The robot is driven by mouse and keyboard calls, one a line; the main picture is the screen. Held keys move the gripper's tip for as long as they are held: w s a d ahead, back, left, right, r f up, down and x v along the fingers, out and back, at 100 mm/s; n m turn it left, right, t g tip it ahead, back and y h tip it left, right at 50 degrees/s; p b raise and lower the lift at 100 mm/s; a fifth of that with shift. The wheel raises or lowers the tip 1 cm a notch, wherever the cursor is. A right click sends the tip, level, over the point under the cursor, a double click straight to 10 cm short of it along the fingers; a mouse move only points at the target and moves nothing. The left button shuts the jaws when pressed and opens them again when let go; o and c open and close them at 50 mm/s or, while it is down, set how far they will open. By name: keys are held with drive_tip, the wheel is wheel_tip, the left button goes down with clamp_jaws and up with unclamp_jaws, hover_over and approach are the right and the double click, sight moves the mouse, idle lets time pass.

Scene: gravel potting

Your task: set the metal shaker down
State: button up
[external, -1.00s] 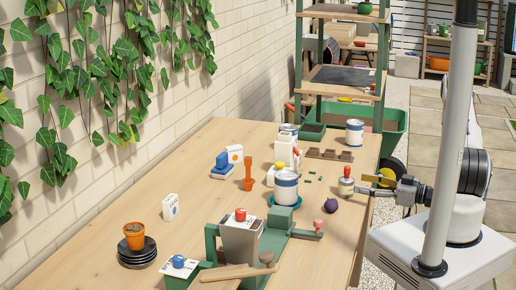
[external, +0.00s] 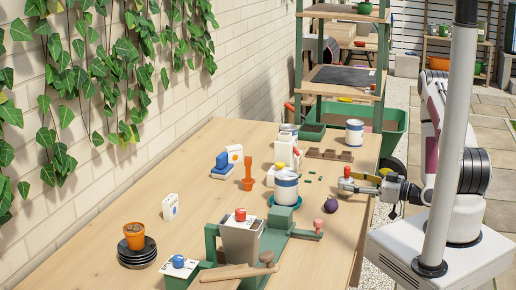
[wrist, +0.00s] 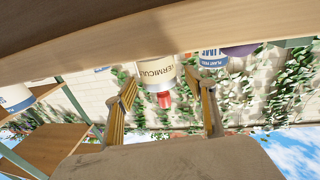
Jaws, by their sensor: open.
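The metal shaker (external: 345,185), a small silver body with a red knob, stands upright on the wooden table near its right edge. My gripper (external: 358,184) is open and comes in level from the right, its fingertips close beside the shaker. Whether they touch it cannot be told. In the wrist view, my two fingers (wrist: 166,98) are spread wide.
A purple ball (external: 331,205) and a blue-banded tin (external: 285,187) stand left of the shaker. A grey pot (external: 240,242) sits in a green frame nearer the front. Stacked dark saucers (external: 137,258) are front left.

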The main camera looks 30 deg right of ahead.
sight(351, 179)
idle(0.4)
drive_tip(key=c, duration=1.4)
drive_tip(key=shift+r, duration=0.2)
drive_tip(key=shift+r, duration=1.5)
drive_tip(key=shift+s+d, duration=0.15)
drive_tip(key=shift+v, duration=8.8)
drive_tip(key=shift+r, duration=0.1)
